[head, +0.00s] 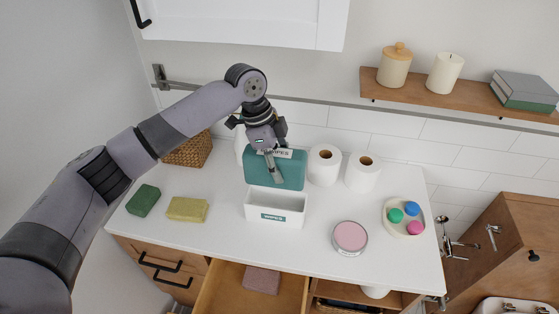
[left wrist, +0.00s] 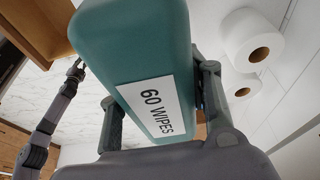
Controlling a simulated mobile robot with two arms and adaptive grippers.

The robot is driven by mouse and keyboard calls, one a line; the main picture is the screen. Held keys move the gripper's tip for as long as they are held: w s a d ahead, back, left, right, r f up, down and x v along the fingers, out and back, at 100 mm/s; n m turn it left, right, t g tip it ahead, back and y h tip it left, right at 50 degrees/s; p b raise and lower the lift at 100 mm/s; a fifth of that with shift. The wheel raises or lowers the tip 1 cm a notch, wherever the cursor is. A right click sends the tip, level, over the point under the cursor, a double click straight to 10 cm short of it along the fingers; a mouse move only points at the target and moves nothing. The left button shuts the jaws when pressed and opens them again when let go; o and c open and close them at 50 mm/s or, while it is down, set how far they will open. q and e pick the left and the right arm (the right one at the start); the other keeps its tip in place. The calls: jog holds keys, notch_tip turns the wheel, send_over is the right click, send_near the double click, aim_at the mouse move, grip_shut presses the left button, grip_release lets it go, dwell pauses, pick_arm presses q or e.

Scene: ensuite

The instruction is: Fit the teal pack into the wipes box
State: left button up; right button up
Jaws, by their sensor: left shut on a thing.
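The teal pack (head: 291,172) shows upright in the head view, with its white label partly behind my left gripper (head: 272,166). My left gripper is shut on it. In the left wrist view the teal pack (left wrist: 130,45) fills the middle between the two fingers, its "60 WIPES" label facing the camera. The white wipes box (head: 275,219) stands on the counter, open at the top and looking empty. The pack appears just behind or above the box's back rim; I cannot tell the gap. My right arm shows at the left wrist view's edge; its small gripper (left wrist: 75,70) is unclear.
Two toilet rolls (head: 324,165) stand right of the pack, close to it. A wicker basket (head: 190,151) is behind my arm. A green sponge (head: 143,200) and yellow sponge (head: 187,209) lie left. A pink tin (head: 350,238) and round dish (head: 391,226) sit right. A drawer (head: 228,288) is open in front.

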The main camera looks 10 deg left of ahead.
pick_arm(q)
jog(key=shift+d+f+b, duration=0.1)
jog(key=shift+f+b, duration=0.4)
jog(key=shift+f, duration=0.25)
notch_tip(320, 180, down, 3)
jog(key=shift+r+b, duration=0.2)
jog(key=shift+b, duration=0.2)
jog(key=shift+f, duration=0.85)
pick_arm(e)
jog(key=shift+s+f, duration=0.15)
jog(key=shift+f, duration=0.7)
pick_arm(q)
jog(key=shift+r, duration=0.1)
pick_arm(e)
jog(key=shift+r, duration=0.2)
jog(key=shift+a+r, duration=0.1)
jog(key=shift+r, duration=0.2)
jog(key=shift+a, duration=0.2)
pick_arm(q)
jog(key=shift+p, duration=1.05)
pick_arm(e)
jog(key=shift+d+r, duration=0.25)
jog(key=shift+r, duration=0.55)
